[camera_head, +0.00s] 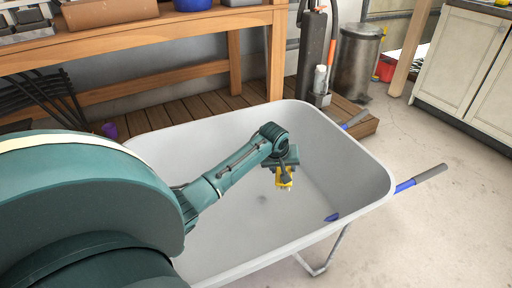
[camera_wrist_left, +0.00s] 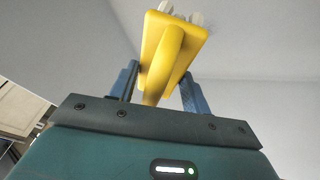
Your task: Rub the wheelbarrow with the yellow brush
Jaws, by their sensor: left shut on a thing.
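The wheelbarrow (camera_head: 350,165) has a large light grey tray and blue-grey handles, and stands on the concrete floor. My left arm reaches over the tray, and my left gripper (camera_head: 284,176) is inside the rim, above the tray bottom. It is shut on the yellow brush (camera_head: 285,181), which hangs below it. In the left wrist view the yellow brush (camera_wrist_left: 172,50) sits between the two blue fingers, with pale bristles at its far end. I cannot tell whether the bristles touch the tray. My right gripper does not show.
A wooden workbench (camera_head: 150,36) with boxes stands behind the wheelbarrow, over a slatted wooden platform (camera_head: 190,107). A metal bin (camera_head: 357,62) and a dark cylinder (camera_head: 312,55) stand at the back. White cabinets (camera_head: 465,60) are at right. Floor at right is clear.

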